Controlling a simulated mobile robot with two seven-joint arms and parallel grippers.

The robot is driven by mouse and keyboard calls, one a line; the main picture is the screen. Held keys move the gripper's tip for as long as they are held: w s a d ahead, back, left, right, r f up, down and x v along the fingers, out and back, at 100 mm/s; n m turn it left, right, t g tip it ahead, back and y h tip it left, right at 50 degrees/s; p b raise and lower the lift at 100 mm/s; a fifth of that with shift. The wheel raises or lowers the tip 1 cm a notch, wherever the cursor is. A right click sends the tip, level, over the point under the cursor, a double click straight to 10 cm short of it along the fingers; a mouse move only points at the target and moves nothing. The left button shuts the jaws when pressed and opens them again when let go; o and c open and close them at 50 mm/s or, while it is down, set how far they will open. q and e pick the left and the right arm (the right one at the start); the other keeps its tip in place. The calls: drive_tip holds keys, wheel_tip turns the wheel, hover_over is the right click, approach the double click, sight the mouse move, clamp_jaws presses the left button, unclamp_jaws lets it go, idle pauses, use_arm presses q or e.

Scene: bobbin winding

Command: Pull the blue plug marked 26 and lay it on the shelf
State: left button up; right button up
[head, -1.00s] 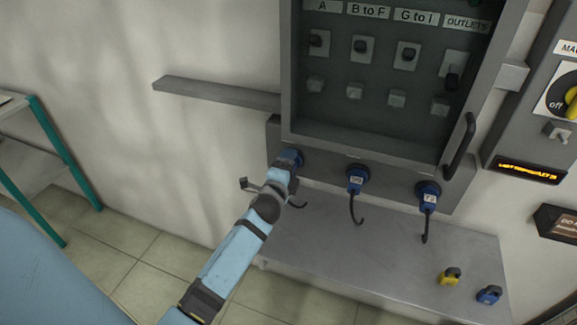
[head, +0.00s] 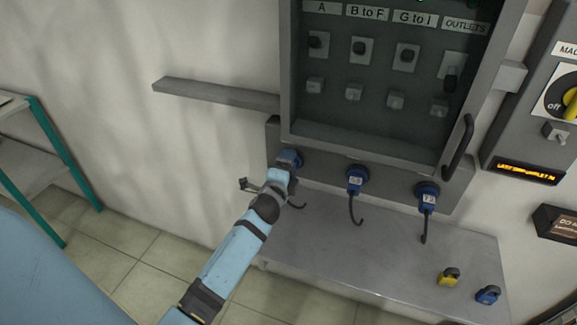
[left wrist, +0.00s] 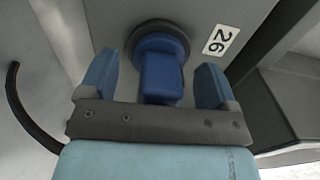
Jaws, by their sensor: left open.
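The blue plug (left wrist: 162,78) sits in its round dark socket in the left wrist view, with a white label 26 (left wrist: 220,40) on the panel beside it. My left gripper (left wrist: 155,85) is open, with one blue finger on each side of the plug and visible gaps between. In the head view my left gripper (head: 284,172) covers most of this leftmost plug (head: 290,157); its black cord hangs below. The grey shelf (head: 380,258) lies under the sockets. My right gripper is not in view.
Two more blue plugs, a middle one (head: 356,179) and a right one (head: 427,195), sit in sockets with hanging cords. A yellow padlock (head: 448,278) and a blue padlock (head: 487,295) lie at the shelf's right end. The shelf's middle is clear. An open cabinet (head: 372,140) is above.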

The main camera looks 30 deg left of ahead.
use_arm(q)
drive_tip(key=shift+w+a+r, duration=0.2)
drive_tip(key=shift+w+r, duration=0.05)
drive_tip(key=shift+r, duration=0.25)
drive_tip(key=shift+c, duration=0.5)
drive_tip(key=c, duration=1.1)
clamp_jaws()
drive_tip(key=shift+s+d+f, duration=0.15)
drive_tip(key=shift+s+f, duration=0.05)
drive_tip(key=shift+f, duration=0.1)
